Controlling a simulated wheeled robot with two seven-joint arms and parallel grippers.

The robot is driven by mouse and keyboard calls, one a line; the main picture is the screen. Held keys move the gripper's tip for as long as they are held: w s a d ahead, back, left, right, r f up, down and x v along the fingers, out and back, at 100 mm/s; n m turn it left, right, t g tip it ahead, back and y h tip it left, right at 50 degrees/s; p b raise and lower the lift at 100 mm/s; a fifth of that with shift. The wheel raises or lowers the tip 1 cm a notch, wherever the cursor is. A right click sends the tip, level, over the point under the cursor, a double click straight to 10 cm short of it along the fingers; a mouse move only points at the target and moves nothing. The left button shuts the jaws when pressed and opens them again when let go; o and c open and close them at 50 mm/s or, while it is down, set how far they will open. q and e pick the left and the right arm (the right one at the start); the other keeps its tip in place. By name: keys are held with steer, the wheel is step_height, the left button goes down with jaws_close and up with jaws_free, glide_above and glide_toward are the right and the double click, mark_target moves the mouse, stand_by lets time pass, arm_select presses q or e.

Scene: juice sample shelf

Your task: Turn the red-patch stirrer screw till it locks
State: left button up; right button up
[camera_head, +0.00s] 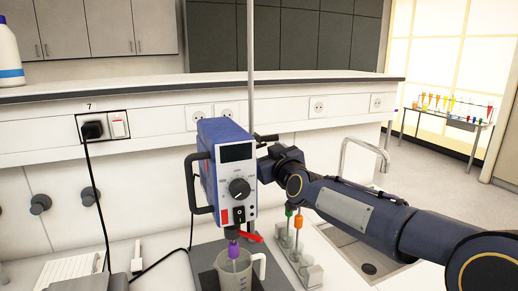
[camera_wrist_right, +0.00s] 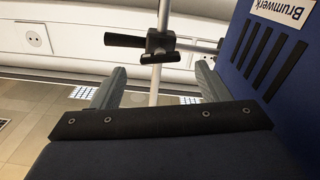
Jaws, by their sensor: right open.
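The blue stirrer (camera_head: 228,172) hangs on a tall metal rod (camera_head: 250,60), with a dial, a black side handle and a small red patch (camera_head: 224,216) on its front. A black clamp (camera_wrist_right: 160,45) grips the rod in the wrist view, with a dark screw handle (camera_wrist_right: 126,40) sticking out to the left; a dark knob (camera_head: 268,138) also shows behind the stirrer in the head view. My right gripper (camera_wrist_right: 162,70) is open and empty, its grey fingers apart below the clamp and not touching the screw. In the head view my right gripper (camera_head: 266,168) is partly hidden behind the stirrer.
A beaker (camera_head: 238,272) stands under the stirrer, around a purple-topped shaft. A small rack (camera_head: 300,262) with green and orange tools stands right of it, near the sink (camera_head: 368,262). A black power cable (camera_head: 95,190) hangs left.

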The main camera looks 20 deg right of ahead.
steer(key=shift+w+d, duration=0.15)
steer(key=shift+w, duration=1.9)
steer(key=shift+f, duration=0.1)
steer(key=c, duration=1)
steer(key=shift+o, duration=0.2)
steer(key=m, duration=0.2)
steer(key=shift+m+b, duration=0.3)
steer(key=shift+b, duration=0.1)
steer(key=o, duration=1)
steer(key=shift+c, duration=0.2)
steer(key=shift+s, duration=0.1)
